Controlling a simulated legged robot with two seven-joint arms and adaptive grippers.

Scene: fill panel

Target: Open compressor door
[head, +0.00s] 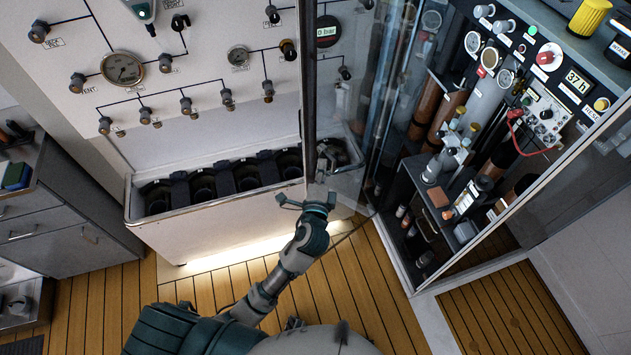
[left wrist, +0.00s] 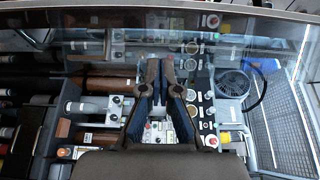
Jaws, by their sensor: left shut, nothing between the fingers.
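The compressor cabinet (head: 405,262) stands at the right with its equipment in plain view. Its glass door (head: 345,125) appears swung out to the left, in front of part of the white fill panel. The door's dark free edge (head: 309,90) runs down toward my left gripper (head: 308,203). That gripper is shut and empty, close to the lower end of this edge; I cannot tell if it touches. In the left wrist view the gripper (left wrist: 160,65) points at glass, with cylinders and gauges behind it. My right gripper is not in view.
The white fill panel (head: 190,45) with gauges and valves is at the upper left, above a trough (head: 160,225) with dark round slots. Grey drawers (head: 85,245) stand at the far left. The wooden floor (head: 375,290) is clear before the cabinet.

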